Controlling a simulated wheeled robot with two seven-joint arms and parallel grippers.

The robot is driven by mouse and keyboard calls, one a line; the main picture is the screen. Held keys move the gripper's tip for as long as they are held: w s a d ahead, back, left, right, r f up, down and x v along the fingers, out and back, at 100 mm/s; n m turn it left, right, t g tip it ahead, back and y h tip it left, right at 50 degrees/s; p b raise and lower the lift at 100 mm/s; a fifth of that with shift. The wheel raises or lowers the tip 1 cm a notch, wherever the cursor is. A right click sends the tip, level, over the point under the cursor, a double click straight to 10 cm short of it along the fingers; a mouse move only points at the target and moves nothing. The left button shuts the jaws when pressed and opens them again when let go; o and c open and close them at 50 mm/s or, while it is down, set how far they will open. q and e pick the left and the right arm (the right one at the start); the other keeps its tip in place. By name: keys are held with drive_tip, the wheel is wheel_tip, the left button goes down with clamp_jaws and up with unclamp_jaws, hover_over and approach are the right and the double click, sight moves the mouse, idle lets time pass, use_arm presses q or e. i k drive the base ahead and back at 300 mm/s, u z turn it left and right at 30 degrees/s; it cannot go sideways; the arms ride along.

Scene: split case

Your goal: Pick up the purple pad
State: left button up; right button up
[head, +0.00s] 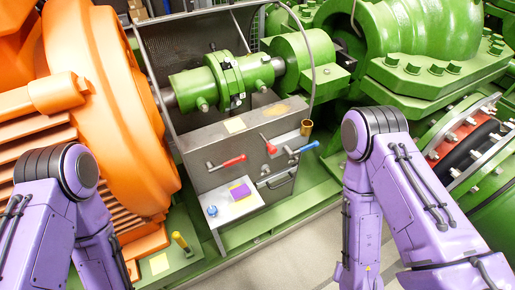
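A small purple pad (240,191) lies on the grey metal shelf (222,223) at the lower front of the grey cabinet, near the middle of the head view. A yellow piece shows along its lower edge; whether it is part of the pad or a separate thing under it, I cannot tell. My two purple arms stand to the left and right of the shelf, bent downward. Both grippers are out of the picture, below its bottom edge, and nothing of mine touches the pad.
A blue knob (212,211) sits on the shelf left of the pad. Red-handled (228,163) and blue-handled (305,148) levers stick out above it. A yellow-topped post (180,240) stands at lower left. Orange (105,95) and green (430,35) machinery flank the cabinet. Grey floor (300,240) is open in front.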

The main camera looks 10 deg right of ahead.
sight(241, 192)
drive_tip(key=u, duration=3.5)
drive_tip(key=k, duration=1.55)
drive_tip(key=z, duration=1.2)
drive_tip(key=i, duration=0.5)
drive_tip(key=z, duration=0.05)
